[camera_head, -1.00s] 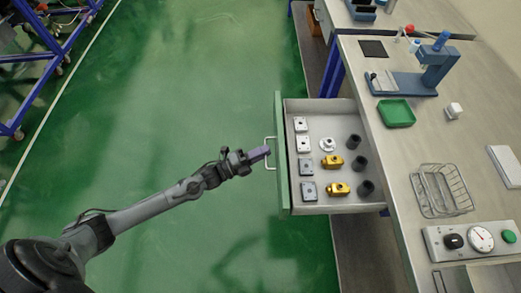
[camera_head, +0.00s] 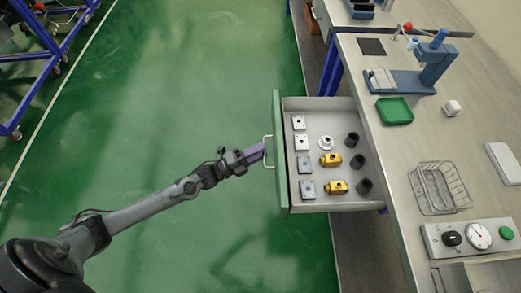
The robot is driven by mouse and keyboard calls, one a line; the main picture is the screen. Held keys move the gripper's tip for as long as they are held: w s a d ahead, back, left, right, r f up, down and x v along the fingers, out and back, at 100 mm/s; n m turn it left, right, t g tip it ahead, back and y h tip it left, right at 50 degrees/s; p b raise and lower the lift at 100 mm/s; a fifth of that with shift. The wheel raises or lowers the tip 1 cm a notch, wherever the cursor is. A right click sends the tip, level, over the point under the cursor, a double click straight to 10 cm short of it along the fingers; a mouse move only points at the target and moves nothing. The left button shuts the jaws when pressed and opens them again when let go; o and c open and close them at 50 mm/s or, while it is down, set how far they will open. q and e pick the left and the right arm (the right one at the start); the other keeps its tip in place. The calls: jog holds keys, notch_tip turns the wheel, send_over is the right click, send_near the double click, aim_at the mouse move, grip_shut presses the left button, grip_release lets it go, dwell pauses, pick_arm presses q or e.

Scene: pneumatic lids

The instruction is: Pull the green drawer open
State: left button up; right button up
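The green drawer (camera_head: 281,185) stands pulled out from the bench on the right, its green front facing left. Inside lie square metal plates (camera_head: 305,163), a white flanged part (camera_head: 325,143), brass fittings (camera_head: 337,187) and black cylinders (camera_head: 357,162). A pale bar handle (camera_head: 265,152) is on the drawer front. My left gripper (camera_head: 262,150) comes in from the left with its purple-grey fingers at the handle. The fingers look close together, but whether they are closed around the bar is too small to tell. My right gripper is not in view.
The bench top (camera_head: 400,150) carries a green tray (camera_head: 394,110), a blue press (camera_head: 434,62), a wire basket (camera_head: 438,188) and a gauge panel (camera_head: 470,237). A blue rack (camera_head: 50,55) stands at the upper left. The green floor (camera_head: 180,90) left of the drawer is clear.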

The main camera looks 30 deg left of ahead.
pick_arm(q)
jog(key=p+v, duration=0.1)
jog(key=v, duration=0.9)
